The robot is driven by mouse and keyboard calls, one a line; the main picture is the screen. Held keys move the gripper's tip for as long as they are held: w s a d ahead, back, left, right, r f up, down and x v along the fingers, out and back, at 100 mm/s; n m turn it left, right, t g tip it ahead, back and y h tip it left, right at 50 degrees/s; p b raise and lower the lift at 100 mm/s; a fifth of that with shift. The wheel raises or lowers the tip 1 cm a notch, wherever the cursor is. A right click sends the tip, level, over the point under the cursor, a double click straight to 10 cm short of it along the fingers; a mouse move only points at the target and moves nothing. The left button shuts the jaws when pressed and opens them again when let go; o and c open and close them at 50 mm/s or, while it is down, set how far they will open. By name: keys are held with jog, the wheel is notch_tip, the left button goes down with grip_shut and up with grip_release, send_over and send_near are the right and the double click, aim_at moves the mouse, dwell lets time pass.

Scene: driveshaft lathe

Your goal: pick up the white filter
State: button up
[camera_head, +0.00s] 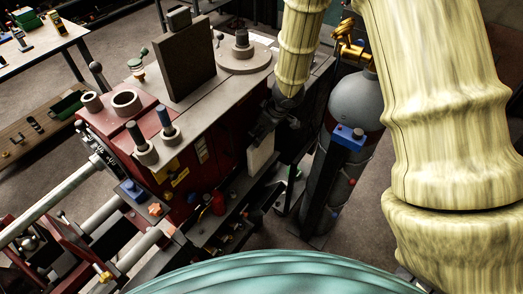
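A pale off-white upright block (261,154), which looks like the white filter, shows at the right end of the red machine, just below my gripper. My gripper (264,132) is dark and small in this view, at the end of my cream-coloured arm, and points down and a little left. Its fingertips overlap the top of the block in the picture. I cannot tell whether they touch it, stand around it or are shut on it. The block's top edge is partly hidden by the gripper.
The red lathe (220,130) with its grey top fills the left and middle. A brown upright plate (185,62) stands on it. A grey cylinder (325,185) with a blue clamp (349,134) stands close to the right of my gripper. A shelf with small parts runs below the block.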

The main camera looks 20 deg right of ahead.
jog(key=c, duration=1.1)
